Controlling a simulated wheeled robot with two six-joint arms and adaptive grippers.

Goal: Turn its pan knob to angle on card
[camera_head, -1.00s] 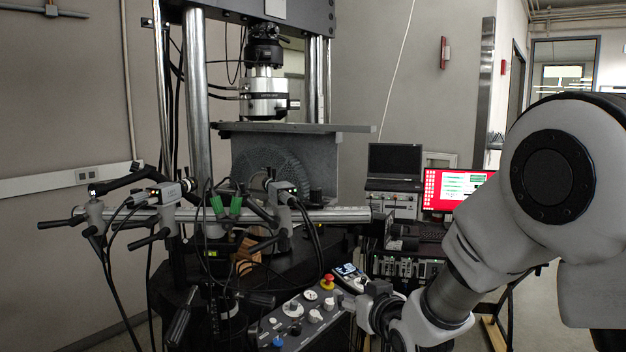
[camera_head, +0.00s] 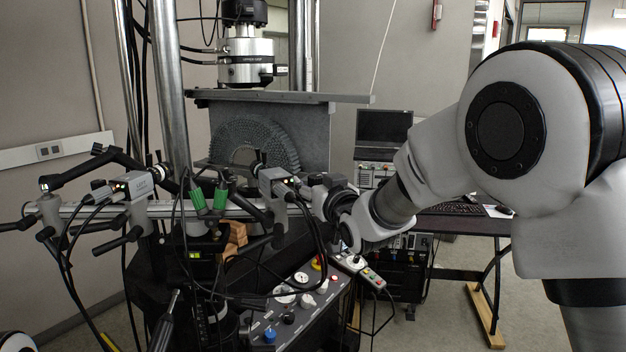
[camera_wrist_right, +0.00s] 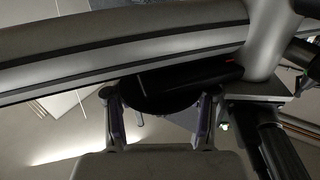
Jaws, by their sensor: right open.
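My right gripper (camera_head: 318,183) is beside the right end of the metal rail (camera_head: 165,210), close to the right-hand box camera (camera_head: 273,182). In the wrist view the right gripper (camera_wrist_right: 160,125) is open, its two fingers apart. A dark round part (camera_wrist_right: 160,95) shows under the rail, between and beyond the fingertips. I cannot tell for sure that it is the pan knob, or whether the fingers touch it. Another box camera (camera_head: 138,184) is mounted on the rail's left part. I cannot make out an angle card. My left gripper is not in view.
A control panel (camera_head: 290,312) with several knobs and a handheld pendant (camera_head: 358,266) lie below the rail. Black cables hang around the rail. The test frame's upright grey plate (camera_head: 313,140) stands behind. A laptop (camera_head: 384,127) stands on a desk behind my right arm.

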